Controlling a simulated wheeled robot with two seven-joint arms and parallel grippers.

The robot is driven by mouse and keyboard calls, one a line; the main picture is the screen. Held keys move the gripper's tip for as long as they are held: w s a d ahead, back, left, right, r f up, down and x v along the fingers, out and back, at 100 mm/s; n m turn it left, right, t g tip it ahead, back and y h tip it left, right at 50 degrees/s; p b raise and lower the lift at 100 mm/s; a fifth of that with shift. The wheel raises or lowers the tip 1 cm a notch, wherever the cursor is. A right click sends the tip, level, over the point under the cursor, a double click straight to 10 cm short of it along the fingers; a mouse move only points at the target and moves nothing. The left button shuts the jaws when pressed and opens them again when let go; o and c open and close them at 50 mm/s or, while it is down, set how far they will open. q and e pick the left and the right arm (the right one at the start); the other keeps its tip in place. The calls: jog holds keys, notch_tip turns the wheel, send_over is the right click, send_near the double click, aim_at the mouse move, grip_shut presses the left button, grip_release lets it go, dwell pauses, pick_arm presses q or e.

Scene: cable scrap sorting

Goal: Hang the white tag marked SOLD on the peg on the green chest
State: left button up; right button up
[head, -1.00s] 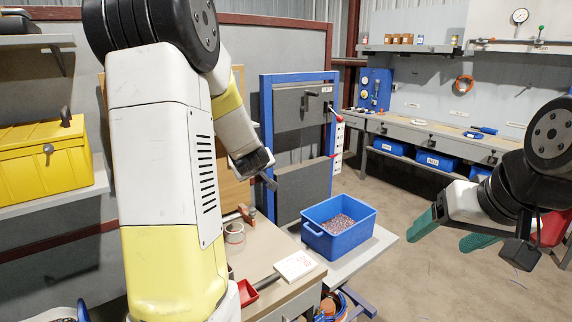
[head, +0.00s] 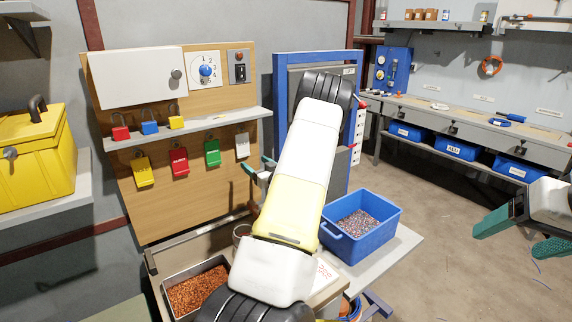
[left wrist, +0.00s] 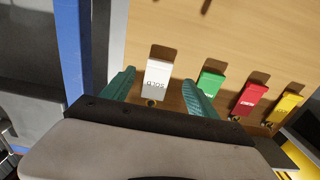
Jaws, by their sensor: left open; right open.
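The white tag marked SOLD (left wrist: 157,77) hangs from a hook under the shelf of the wooden board; in the head view it is the rightmost tag (head: 242,146). My left gripper (head: 259,167) is open just right of and below the tag. In the left wrist view its two green fingers stand on either side of the tag, which shows between them; I cannot tell whether they touch it. My right gripper (head: 519,236) is open and empty at the right edge of the head view. I see no green chest or its peg.
Green (head: 212,152), red (head: 180,161) and yellow (head: 142,171) tags hang left of the white one. Padlocks stand on the shelf (head: 190,127) above. A yellow chest (head: 38,150) sits at far left. A blue bin (head: 345,246) stands right of my left arm.

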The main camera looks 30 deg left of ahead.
aim_at(244, 152)
pick_arm(q)
jog(key=shift+x, duration=4)
jog(key=c, duration=0.9)
jog(key=shift+r, duration=0.15)
jog(key=shift+r, duration=0.4)
jog(key=shift+d, duration=0.15)
jog(key=shift+r+v, duration=0.2)
jog(key=shift+v, duration=2.7)
